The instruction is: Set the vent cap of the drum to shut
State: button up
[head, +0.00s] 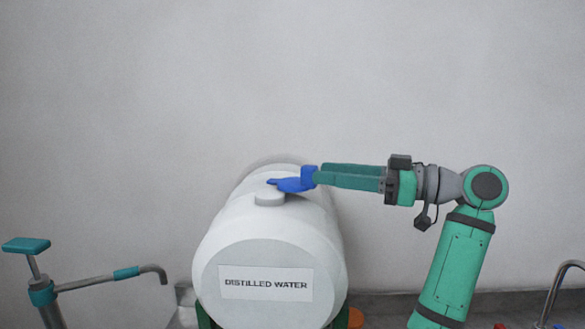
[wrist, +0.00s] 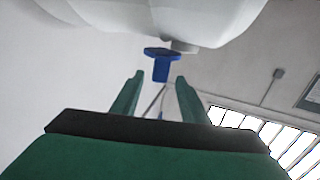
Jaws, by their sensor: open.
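The white drum (head: 270,235) lies on its side with a "DISTILLED WATER" label on its front end. On its top is a blue piece (head: 295,183), which looks like the vent cap, with a flat tongue pointing left and a raised block at its right end. A pale round plug (head: 270,197) sits just in front of it. My gripper (head: 317,176) reaches in level from the right, its fingertips close to the raised block. In the wrist view the open fingers (wrist: 159,78) point at the blue T-shaped piece (wrist: 161,65), which appears just beyond the tips. Contact cannot be told.
A hand pump (head: 40,285) with a teal handle and a bent grey spout stands at the left. A curved metal pipe (head: 556,290) rises at the lower right. A plain grey wall is behind; the space above the drum is clear.

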aim_at(291, 181)
jog(key=x, duration=0.9)
grip_shut()
